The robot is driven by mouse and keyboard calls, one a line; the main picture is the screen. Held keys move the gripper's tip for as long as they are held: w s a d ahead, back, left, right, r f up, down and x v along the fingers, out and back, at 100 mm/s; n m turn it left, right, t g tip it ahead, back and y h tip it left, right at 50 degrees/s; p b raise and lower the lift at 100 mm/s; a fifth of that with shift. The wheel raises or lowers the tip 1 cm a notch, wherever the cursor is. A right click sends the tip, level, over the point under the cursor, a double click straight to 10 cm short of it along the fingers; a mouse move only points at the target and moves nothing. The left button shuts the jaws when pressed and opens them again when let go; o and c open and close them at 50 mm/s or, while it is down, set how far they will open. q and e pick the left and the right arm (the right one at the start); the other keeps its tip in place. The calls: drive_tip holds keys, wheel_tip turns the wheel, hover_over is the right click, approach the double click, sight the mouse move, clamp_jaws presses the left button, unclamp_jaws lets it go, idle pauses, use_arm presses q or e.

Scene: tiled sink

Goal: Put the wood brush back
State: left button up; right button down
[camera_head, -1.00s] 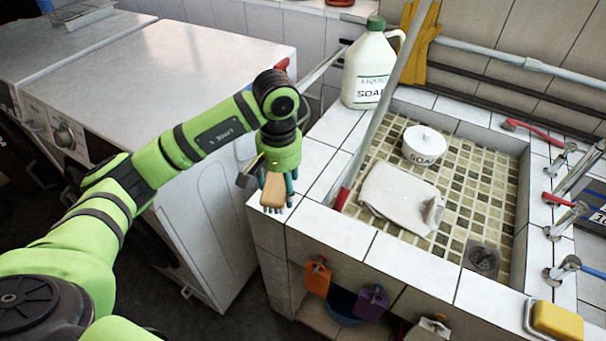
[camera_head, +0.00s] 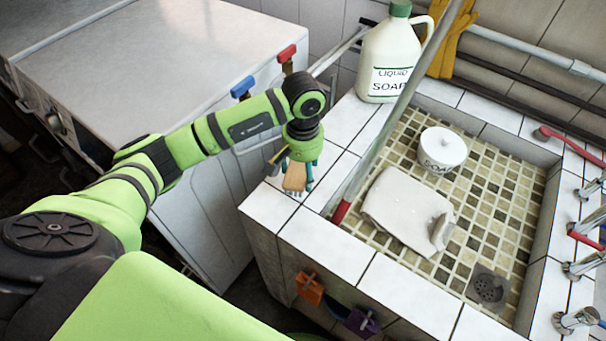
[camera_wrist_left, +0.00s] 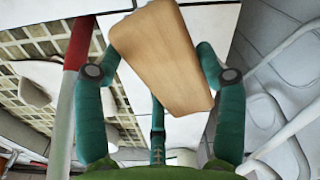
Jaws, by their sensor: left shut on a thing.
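The wood brush (camera_head: 295,176) is held in my left gripper (camera_head: 297,172), above the white tiled corner of the sink's rim. In the head view its wooden back faces me and pale bristles show at its lower end. In the left wrist view the brush's wooden back (camera_wrist_left: 160,55) lies between the teal fingers of my left gripper (camera_wrist_left: 158,75), which are shut on it. White tile shows beneath it. I cannot tell whether the bristles touch the tile. My right gripper is in neither view.
A pole with a red end (camera_head: 341,211) leans across the sink rim just right of the brush. The basin holds a folded cloth (camera_head: 402,205) and a white soap pot (camera_head: 442,148). A liquid soap jug (camera_head: 388,62) stands behind. Orange (camera_head: 309,288) and purple (camera_head: 361,322) items hang on the front.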

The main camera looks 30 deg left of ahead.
sight(303, 177)
use_arm(q)
drive_tip(key=shift+w+f, duration=0.1)
drive_tip(key=shift+f, duration=0.3)
wheel_tip(303, 177, down, 2)
drive_tip(key=shift+f+p, duration=0.2)
drive_tip(key=shift+p, duration=0.3)
drive_tip(key=shift+w+f, duration=0.1)
drive_tip(key=shift+f, duration=0.45)
drive_tip(key=o, duration=1)
drive_tip(key=shift+r, duration=0.1)
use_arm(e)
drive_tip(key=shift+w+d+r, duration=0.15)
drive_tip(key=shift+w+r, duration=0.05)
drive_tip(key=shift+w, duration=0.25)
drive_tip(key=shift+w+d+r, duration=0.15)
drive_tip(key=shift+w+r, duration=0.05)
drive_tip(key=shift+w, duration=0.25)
